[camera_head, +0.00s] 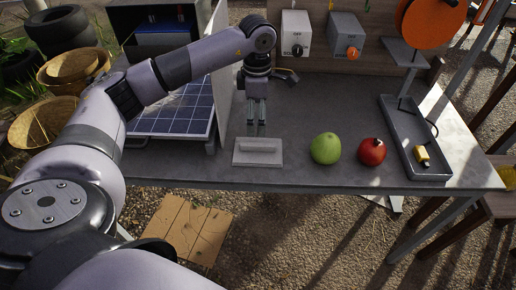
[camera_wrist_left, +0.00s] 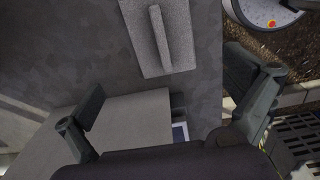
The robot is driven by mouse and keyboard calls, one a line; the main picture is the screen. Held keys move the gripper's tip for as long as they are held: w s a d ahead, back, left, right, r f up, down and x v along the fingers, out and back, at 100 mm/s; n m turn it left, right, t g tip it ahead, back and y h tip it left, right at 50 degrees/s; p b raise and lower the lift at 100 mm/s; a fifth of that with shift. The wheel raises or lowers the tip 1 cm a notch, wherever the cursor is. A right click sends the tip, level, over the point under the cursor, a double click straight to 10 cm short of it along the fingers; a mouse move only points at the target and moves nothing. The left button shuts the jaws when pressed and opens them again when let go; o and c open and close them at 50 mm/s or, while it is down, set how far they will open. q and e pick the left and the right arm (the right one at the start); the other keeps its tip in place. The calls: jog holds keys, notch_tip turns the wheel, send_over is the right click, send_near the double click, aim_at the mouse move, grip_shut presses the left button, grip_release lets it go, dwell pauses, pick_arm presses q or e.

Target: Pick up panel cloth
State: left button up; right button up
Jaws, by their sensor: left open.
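The panel cloth appears to be a flat, pale grey rectangular pad (camera_head: 240,158) with a raised bar on top, lying at the front edge of the grey table. In the left wrist view the pad (camera_wrist_left: 180,52) lies near the top, with its bar running lengthwise. My left gripper (camera_head: 257,122) points down just behind the pad and above the table, apart from it. In the left wrist view its two fingers (camera_wrist_left: 168,72) are spread wide with nothing between them. My right gripper is not in view.
A solar panel (camera_head: 180,110) stands left of the gripper, beside a pale upright board. A green fruit (camera_head: 325,148) and a red fruit (camera_head: 372,151) lie right of the pad. A grey tray (camera_head: 409,139) holds a small yellow item. Two switch boxes stand behind.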

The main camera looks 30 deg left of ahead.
pick_arm(q)
jog(key=p, duration=0.1)
send_over(257, 145)
jog(key=f, duration=0.6)
jog(key=shift+w+a+f, duration=0.1)
jog(key=shift+w, duration=0.2)
notch_tip(257, 145, down, 4)
jog(key=shift+s+f+p, duration=0.1)
jog(key=shift+s+p, duration=0.05)
jog(key=shift+p, duration=0.7)
jog(key=shift+f, duration=0.55)
jog(key=shift+c, duration=0.6)
jog(key=shift+r, duration=0.1)
jog(key=c, duration=1.7)
jog(key=shift+s, duration=0.1)
jog(key=c, duration=0.6)
grip_shut()
